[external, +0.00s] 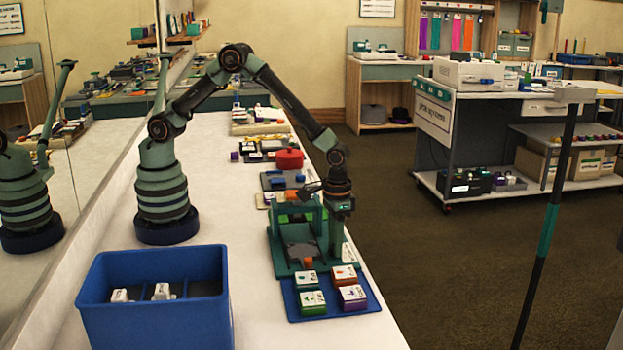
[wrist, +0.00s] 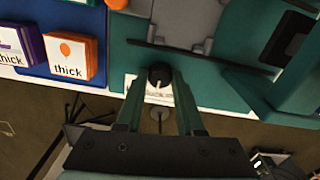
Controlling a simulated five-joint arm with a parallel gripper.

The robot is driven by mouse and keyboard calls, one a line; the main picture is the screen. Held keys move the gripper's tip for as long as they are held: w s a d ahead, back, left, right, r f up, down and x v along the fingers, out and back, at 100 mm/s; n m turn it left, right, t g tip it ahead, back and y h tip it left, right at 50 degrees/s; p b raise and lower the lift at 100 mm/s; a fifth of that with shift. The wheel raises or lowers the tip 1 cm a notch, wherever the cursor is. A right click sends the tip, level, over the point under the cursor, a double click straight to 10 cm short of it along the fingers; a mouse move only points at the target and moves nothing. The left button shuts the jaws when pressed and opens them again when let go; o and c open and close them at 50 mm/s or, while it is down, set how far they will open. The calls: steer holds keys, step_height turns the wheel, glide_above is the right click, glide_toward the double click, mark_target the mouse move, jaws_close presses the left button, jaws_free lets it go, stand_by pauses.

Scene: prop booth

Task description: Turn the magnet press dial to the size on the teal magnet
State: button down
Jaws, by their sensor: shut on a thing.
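The teal magnet press (external: 290,268) stands on the white counter. Its dark round dial (wrist: 160,75) with a white pointer mark shows in the wrist view, above a printed white scale that I cannot read. My gripper (wrist: 160,82) points down with its fingers shut around the dial; in the external view the gripper (external: 336,245) is at the press's right side and hides the dial. What looks like the teal magnet (external: 306,281) sits at the back left of the blue tray (external: 330,313). Its size label is too small to read.
Beside it on the tray are a green magnet (external: 312,303), an orange magnet (wrist: 72,55) and a purple magnet (external: 352,298); the orange and purple labels read "thick". A blue divided bin (external: 155,325) stands front left. A mirror runs along the left.

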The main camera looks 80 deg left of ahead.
steer(key=m, duration=0.6)
steer(key=shift+m, duration=2.8)
steer(key=shift+d, duration=0.1)
steer(key=c, duration=0.5)
jaws_free()
step_height(320, 180, up, 12)
steer(key=shift+r, duration=0.1)
